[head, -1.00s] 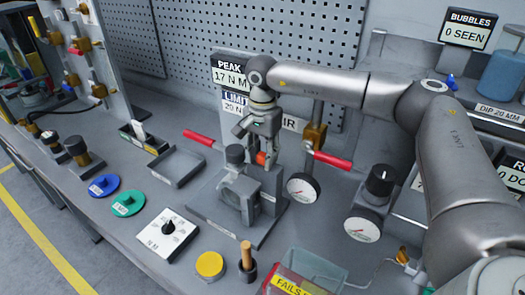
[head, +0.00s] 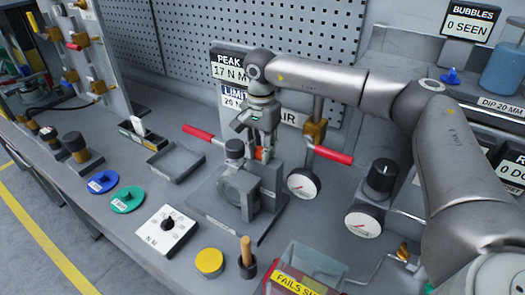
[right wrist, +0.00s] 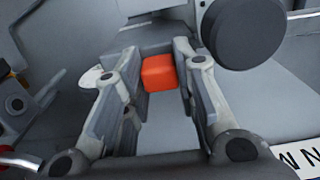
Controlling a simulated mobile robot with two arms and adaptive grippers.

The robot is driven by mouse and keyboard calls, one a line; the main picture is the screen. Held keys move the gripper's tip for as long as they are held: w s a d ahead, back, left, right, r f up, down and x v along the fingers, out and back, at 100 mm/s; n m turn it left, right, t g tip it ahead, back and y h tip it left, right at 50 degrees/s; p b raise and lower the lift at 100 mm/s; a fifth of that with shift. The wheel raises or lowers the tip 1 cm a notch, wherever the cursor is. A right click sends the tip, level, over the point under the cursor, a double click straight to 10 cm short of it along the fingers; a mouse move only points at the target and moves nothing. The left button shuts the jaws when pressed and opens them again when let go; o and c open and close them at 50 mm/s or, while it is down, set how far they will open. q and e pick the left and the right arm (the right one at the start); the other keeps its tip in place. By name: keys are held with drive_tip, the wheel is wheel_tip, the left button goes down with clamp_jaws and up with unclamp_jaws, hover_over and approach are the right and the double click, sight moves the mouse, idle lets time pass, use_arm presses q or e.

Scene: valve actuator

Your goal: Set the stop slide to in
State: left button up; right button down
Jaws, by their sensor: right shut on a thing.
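An orange-red block (head: 262,153), which looks like the grip of the stop slide, sits at the back of a grey fixture (head: 240,190) on the bench. My right gripper (head: 265,149) reaches down over it from behind the fixture. In the right wrist view the orange-red block (right wrist: 158,72) lies between the two fingers of the right gripper (right wrist: 157,60), which is shut on it. Fingers and fixture hide part of the block and the slide's track in the head view. My left gripper is not in view.
A red-handled valve lever (head: 330,155) and a gauge (head: 303,184) stand close to the right of the gripper. A clear bin (head: 318,258) stands in front.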

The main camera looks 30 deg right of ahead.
sight(261, 149)
drive_tip(key=c, duration=1.4)
unclamp_jaws()
drive_tip(key=shift+c, duration=0.2)
wheel_tip(261, 149, up, 12)
drive_tip(key=shift+a, duration=0.1)
